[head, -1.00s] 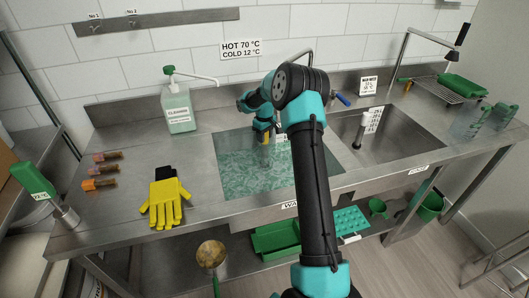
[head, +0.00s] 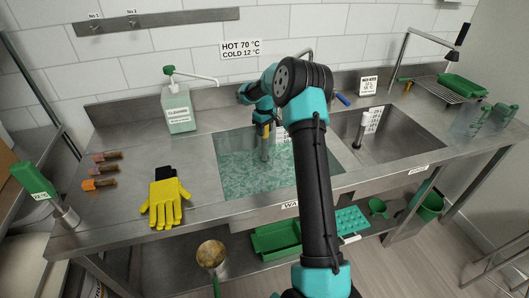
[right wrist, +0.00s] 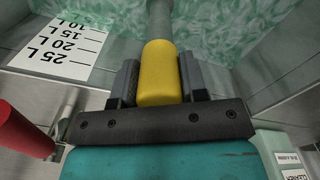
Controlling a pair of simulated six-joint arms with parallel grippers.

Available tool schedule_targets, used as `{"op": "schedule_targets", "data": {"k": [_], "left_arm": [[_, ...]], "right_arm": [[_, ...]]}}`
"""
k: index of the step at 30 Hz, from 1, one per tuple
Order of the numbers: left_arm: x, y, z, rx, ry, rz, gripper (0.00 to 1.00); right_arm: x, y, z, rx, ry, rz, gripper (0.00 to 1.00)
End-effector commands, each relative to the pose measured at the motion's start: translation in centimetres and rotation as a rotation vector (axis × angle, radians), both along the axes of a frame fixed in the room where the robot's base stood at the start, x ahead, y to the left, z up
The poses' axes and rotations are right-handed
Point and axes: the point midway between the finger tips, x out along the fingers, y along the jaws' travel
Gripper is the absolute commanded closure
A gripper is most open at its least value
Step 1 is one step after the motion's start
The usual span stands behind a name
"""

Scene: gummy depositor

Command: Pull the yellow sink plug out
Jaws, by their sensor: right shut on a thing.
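My right gripper (head: 265,125) is over the left sink, shut on the yellow top of the sink plug. The plug's grey tube (head: 265,150) hangs upright below it, its lower part in or against the greenish water. In the right wrist view, the yellow top (right wrist: 159,72) sits between the two dark fingers (right wrist: 159,85), and the grey tube (right wrist: 160,20) runs on toward the water. The left sink (head: 240,192) holds cloudy green water. The drain is hidden. My left gripper is not in view.
A litre scale label (right wrist: 65,45) is on the sink wall beside the gripper. A soap dispenser (head: 178,110) stands behind left, yellow gloves (head: 165,200) lie left of the sink.

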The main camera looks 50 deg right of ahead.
Motion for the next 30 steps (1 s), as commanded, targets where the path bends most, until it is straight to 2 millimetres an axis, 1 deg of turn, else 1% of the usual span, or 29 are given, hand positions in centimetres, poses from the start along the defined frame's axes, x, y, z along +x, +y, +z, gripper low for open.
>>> {"op": "schedule_targets", "data": {"k": [11, 24, 30], "left_arm": [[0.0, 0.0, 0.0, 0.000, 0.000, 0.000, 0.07], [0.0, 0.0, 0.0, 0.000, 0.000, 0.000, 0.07], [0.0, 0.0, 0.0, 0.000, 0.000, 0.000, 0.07]], "right_arm": [[0.0, 0.0, 1.0, -0.001, -0.001, 0.000, 0.98], [0.1, 0.0, 4.9, -0.001, -0.002, 0.001, 0.98], [0.0, 0.0, 5.5, -0.001, 0.000, 0.001, 0.98]]}}
